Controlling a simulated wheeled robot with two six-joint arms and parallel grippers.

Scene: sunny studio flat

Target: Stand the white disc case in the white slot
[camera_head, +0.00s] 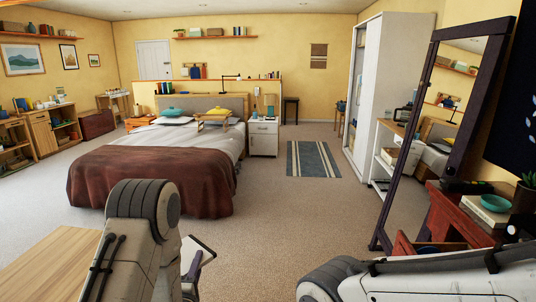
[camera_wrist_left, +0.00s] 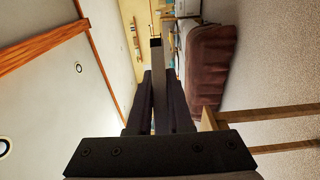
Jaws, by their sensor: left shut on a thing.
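My left gripper (camera_head: 190,268) is low in the head view, mostly hidden behind my own left arm. It is shut on a thin flat case, the white disc case (camera_head: 203,245), which shows as a pale, tilted panel with a dark edge. In the left wrist view the gripper's dark fingers (camera_wrist_left: 158,92) pinch the case, seen edge-on as a narrow grey strip (camera_wrist_left: 156,55). The case is held in the air. My right arm enters at the bottom right of the head view, but its gripper is out of frame. I cannot make out a white slot in either view.
A light wooden tabletop (camera_head: 42,265) lies at the lower left. A bed with a brown blanket (camera_head: 150,175) stands ahead. At the right are a dark-framed mirror (camera_head: 393,185) and a red-brown desk (camera_head: 455,212).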

